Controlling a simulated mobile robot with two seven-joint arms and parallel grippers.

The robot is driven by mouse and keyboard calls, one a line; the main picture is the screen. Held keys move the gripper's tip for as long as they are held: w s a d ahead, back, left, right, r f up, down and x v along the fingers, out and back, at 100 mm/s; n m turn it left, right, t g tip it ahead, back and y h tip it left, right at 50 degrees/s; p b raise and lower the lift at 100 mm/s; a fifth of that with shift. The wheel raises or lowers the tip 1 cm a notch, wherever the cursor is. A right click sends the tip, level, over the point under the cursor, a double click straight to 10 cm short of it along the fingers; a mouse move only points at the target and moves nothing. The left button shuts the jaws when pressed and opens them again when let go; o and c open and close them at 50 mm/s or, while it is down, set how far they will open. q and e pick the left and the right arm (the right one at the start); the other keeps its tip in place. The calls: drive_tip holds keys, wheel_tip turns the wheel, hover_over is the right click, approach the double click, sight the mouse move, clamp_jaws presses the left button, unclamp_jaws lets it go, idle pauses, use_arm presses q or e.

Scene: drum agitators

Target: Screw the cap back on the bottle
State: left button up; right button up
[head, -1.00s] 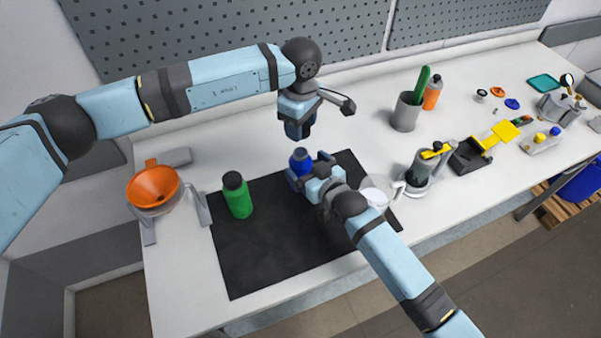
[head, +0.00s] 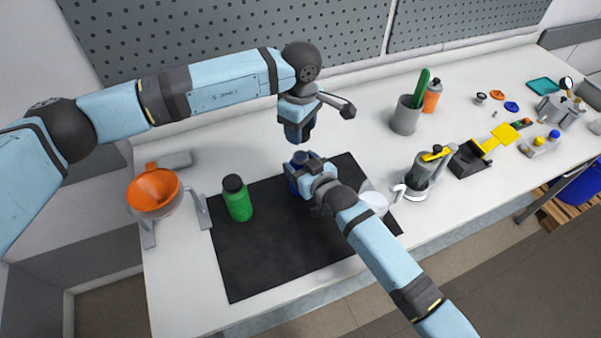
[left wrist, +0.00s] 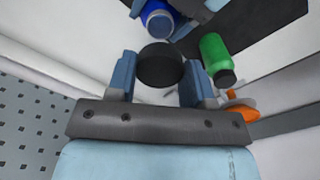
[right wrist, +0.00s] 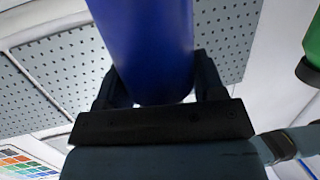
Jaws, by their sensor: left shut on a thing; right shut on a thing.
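My left gripper (head: 299,132) points down above the mat and is shut on the black cap (left wrist: 160,66), which sits between its fingers in the left wrist view. My right gripper (head: 303,168) is shut around the blue bottle (right wrist: 145,45), below the left gripper. The bottle also shows in the left wrist view (left wrist: 157,20), with its pale neck end uncovered and apart from the cap. In the head view my right gripper hides much of the bottle, so I cannot tell whether its base touches the mat.
A green bottle with a black cap (head: 238,200) stands on the black mat (head: 260,255), left of the blue bottle. An orange funnel (head: 153,190) on a stand is farther left. The mat's front is clear.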

sight(301, 152)
use_arm(q)
drive_tip(key=shift+f, duration=2.5)
drive_tip(key=shift+f, duration=0.9)
drive_tip(key=shift+f, duration=0.55)
use_arm(e)
clamp_jaws()
use_arm(q)
drive_tip(key=m, duration=0.4)
drive_tip(key=shift+m, duration=0.3)
drive_tip(key=m, duration=0.5)
